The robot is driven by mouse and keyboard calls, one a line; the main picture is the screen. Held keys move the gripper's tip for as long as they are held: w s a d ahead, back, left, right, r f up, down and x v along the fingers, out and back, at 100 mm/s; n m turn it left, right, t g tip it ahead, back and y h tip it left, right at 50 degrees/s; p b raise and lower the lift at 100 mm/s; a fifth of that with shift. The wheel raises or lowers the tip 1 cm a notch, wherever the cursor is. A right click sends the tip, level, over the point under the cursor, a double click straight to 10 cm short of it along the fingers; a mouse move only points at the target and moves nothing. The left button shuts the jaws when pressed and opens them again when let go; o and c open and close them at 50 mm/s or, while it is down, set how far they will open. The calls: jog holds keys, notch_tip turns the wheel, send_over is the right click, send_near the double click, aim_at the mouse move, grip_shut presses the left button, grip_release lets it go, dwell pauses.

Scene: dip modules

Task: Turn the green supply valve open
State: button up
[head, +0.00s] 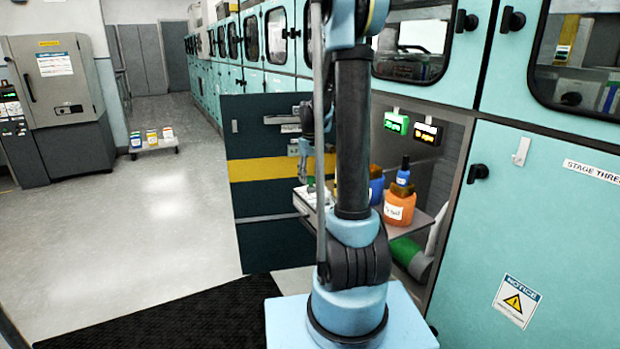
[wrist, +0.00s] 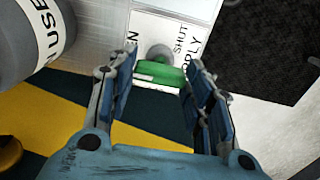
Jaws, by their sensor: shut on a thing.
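The green supply valve handle (wrist: 160,73) shows in the wrist view as a short green bar lying across the picture, with a grey round hub behind it. It sits on a white label plate (wrist: 190,28) on which "SHUT" and part of "SUPPLY" can be read; a letter "N" shows at its left. My gripper (wrist: 150,72) has one finger at each end of the handle and is shut on it. In the head view my arm stands in front, and I cannot make out the valve or the fingertips there.
A grey cylinder (wrist: 30,40) marked "USE" is close at upper left in the wrist view. In the head view an open dark door (head: 265,220) with a yellow stripe stands left of my arm. An orange bottle (head: 399,207) stands on a shelf at right.

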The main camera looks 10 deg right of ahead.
jog(key=o, duration=1)
jog(key=shift+o, duration=0.2)
notch_tip(320, 180, up, 12)
